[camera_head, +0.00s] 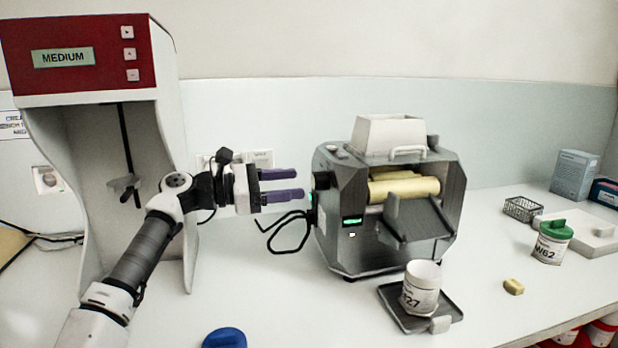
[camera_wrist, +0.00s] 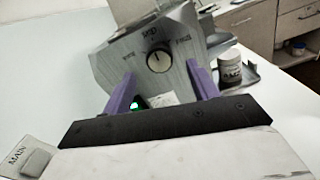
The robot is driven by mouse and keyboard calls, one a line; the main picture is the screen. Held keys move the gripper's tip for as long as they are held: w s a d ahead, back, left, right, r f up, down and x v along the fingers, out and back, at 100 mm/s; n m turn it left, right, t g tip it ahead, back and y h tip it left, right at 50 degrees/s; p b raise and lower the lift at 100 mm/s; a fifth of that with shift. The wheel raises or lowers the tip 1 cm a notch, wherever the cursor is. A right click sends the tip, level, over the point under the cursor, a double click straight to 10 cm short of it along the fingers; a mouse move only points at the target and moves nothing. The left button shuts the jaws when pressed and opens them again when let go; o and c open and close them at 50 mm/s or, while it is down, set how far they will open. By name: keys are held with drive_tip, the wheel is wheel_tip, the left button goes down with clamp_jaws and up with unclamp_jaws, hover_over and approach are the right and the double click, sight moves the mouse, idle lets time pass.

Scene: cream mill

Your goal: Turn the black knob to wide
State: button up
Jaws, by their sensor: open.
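The black knob (camera_head: 322,180) is on the left side panel of the steel roller mill (camera_head: 340,235). In the wrist view the knob (camera_wrist: 159,62) is a dark disc with a pale pointer mark toward its upper left. Small labels surround it; the top one seems to read MED, and the side ones are too blurred to read surely. My gripper (camera_head: 302,184) has purple fingers, is open and empty, and points at the knob from the left with a small gap. In the wrist view my gripper (camera_wrist: 161,78) has one finger on each side of the knob.
A black cable (camera_head: 288,232) loops below my gripper. A green light (camera_wrist: 135,105) shows below the knob. A red-topped machine reading MEDIUM (camera_head: 63,57) stands left. A jar (camera_head: 422,287) sits on a black tray (camera_head: 440,323) before the mill. A blue lid (camera_head: 225,338) lies in front.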

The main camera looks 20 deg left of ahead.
sight(313, 181)
drive_tip(key=p+x, duration=0.1)
drive_tip(key=x, duration=0.4)
drive_tip(key=shift+a, duration=0.1)
drive_tip(key=c, duration=1)
